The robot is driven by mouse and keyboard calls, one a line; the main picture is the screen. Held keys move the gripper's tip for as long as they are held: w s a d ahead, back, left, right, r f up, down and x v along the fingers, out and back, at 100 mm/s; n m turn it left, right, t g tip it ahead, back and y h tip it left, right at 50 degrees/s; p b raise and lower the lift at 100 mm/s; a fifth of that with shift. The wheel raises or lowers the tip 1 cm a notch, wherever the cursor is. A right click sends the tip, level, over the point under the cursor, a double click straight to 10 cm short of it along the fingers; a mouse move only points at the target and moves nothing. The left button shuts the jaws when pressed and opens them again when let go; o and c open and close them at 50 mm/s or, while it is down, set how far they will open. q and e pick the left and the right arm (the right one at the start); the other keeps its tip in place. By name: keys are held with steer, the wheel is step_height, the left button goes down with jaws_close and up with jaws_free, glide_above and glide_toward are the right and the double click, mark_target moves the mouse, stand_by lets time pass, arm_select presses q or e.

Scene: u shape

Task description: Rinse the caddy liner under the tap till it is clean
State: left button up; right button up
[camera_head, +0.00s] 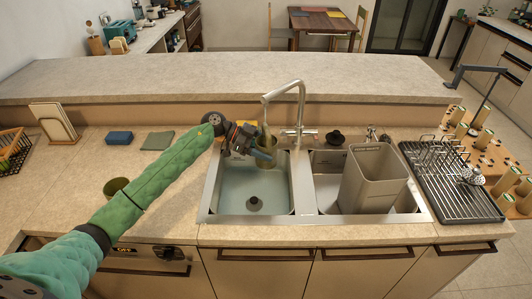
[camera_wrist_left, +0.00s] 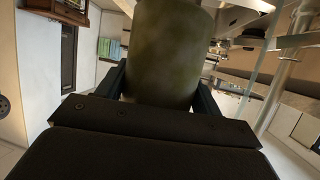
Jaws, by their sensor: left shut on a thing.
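My left gripper (camera_head: 256,151) is shut on an olive-green, blotchy cylinder, which seems to be the caddy liner (camera_head: 268,142). It hangs over the left sink basin (camera_head: 225,205), close under the tap spout (camera_head: 265,99). In the left wrist view the liner (camera_wrist_left: 170,50) stands between the finger bases, with brownish-yellow staining on its wall. A pale see-through streak, probably water (camera_wrist_left: 262,85), runs to the right of the liner there; whether it touches the liner I cannot tell. The liner's inside is hidden. My right gripper is not in view.
The left basin holds shallow water around a dark drain (camera_head: 254,204). A tall grey bin (camera_head: 372,180) stands in the right basin. A black drying rack (camera_head: 452,190) is at right. A dark green cup (camera_head: 116,184), a blue sponge (camera_head: 119,138) and a green cloth (camera_head: 158,141) lie left.

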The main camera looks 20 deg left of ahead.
arm_select(q)
steer(key=shift+w+a+f+b, duration=0.2)
steer(key=shift+w+b, duration=0.3)
steer(key=shift+w, duration=0.2)
steer(key=shift+w+a, duration=0.1)
steer(key=shift+w, duration=0.5)
steer(key=shift+w+a+f+p, duration=0.2)
steer(key=shift+w+p, duration=0.1)
steer(key=shift+w, duration=0.4)
steer(key=shift+w+a+f+p, duration=0.15)
steer(key=shift+w+a+p, duration=0.1)
steer(key=shift+w, duration=0.45)
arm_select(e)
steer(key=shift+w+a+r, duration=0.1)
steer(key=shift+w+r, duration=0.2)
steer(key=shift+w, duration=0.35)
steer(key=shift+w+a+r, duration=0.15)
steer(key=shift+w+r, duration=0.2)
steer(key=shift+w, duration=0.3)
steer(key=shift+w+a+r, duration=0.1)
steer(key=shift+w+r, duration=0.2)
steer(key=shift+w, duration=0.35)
arm_select(q)
steer(key=shift+d+r, duration=0.1)
steer(key=shift+d, duration=0.25)
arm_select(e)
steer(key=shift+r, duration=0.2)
